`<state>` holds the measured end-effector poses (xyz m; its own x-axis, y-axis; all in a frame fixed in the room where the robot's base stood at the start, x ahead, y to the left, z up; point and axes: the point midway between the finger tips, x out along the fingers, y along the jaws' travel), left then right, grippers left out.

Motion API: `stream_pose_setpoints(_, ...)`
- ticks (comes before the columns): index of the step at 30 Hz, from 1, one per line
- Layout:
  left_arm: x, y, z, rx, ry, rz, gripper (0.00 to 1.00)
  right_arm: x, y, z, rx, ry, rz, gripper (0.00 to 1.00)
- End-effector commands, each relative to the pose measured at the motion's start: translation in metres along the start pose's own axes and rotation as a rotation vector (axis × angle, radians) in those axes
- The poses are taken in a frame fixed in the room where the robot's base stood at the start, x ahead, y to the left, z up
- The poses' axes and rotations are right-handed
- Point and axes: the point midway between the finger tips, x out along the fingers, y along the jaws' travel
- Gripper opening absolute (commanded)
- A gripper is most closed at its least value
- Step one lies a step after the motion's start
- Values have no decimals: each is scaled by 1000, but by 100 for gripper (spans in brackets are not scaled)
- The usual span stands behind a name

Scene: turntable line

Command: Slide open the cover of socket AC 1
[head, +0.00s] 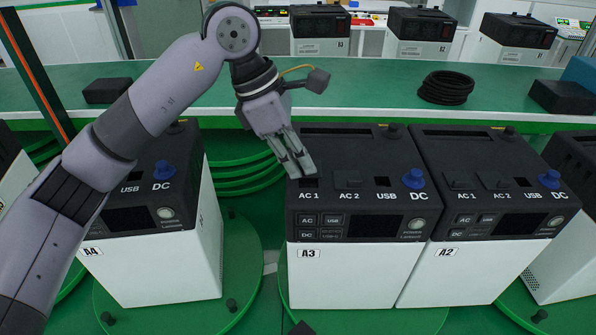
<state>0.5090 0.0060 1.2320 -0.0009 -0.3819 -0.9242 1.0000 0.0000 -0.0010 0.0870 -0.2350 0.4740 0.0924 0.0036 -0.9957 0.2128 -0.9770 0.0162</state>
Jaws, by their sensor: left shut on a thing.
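The power unit A3 (355,270) stands upright in the middle, a white box with a black top. Its AC 1 socket (309,184) is at the left of the top panel and shows as a dark square just in front of my fingertips. My left gripper (301,173) reaches down from above, its fingers close together at the back edge of AC 1. It is shut on the AC 1 cover, which the fingers mostly hide. The AC 2 cover (347,180) beside it lies flat over its socket. My right gripper is not in view.
Unit A2 (460,275) stands close against A3 on the right, and unit A4 (165,270) stands left across a gap. Blue knobs (413,178) rise at DC. A black cable coil (446,88) lies on the green bench (380,95) behind.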

Motion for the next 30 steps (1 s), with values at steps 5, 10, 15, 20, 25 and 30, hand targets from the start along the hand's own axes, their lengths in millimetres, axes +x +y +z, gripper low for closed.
stream_pose_setpoints(5, -1, 24, 0, -2, -1, 4, 0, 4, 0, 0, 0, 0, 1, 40)
stream_pose_setpoints(10, -1, 31, 0, 0, -1, 5, 0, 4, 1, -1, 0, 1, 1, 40)
stream_pose_setpoints(15, -2, 31, 0, 0, -2, 7, 0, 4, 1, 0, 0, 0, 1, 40)
stream_pose_setpoints(20, -3, 31, 0, -1, -3, 8, 13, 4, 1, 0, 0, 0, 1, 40)
stream_pose_setpoints(25, -2, 31, 0, -1, -2, 5, 24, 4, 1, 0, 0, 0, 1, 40)
stream_pose_setpoints(30, -1, 30, 0, 0, -2, 3, 27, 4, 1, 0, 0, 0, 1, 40)
